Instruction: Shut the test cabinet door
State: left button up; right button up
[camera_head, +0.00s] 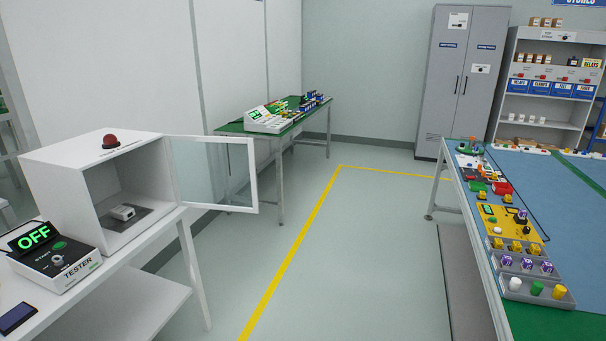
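The test cabinet (62,184) is a white box on a white bench at the left, with a red dome lamp (110,141) on its top. Its door (253,176), a clear pane in a white frame, stands wide open, swung out to the right from the cabinet's right side. A small white device (122,212) sits inside on a dark plate. The tester (58,262) in front of the cabinet shows "OFF" in green. Neither of my grippers is in view.
A green-topped table (230,129) with equipment stands behind the door by the wall. A blue-topped workbench (555,185) with parts is at the right. Grey lockers (462,85) and shelves stand at the back. The floor between, with a yellow line (295,250), is clear.

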aim_at(168, 138)
jog(key=z, duration=0.3)
jog(key=i, duration=4.2)
jog(key=u, duration=3.75)
jog(key=i, duration=0.5)
jog(key=u, duration=1.15)
jog(key=k, duration=0.7)
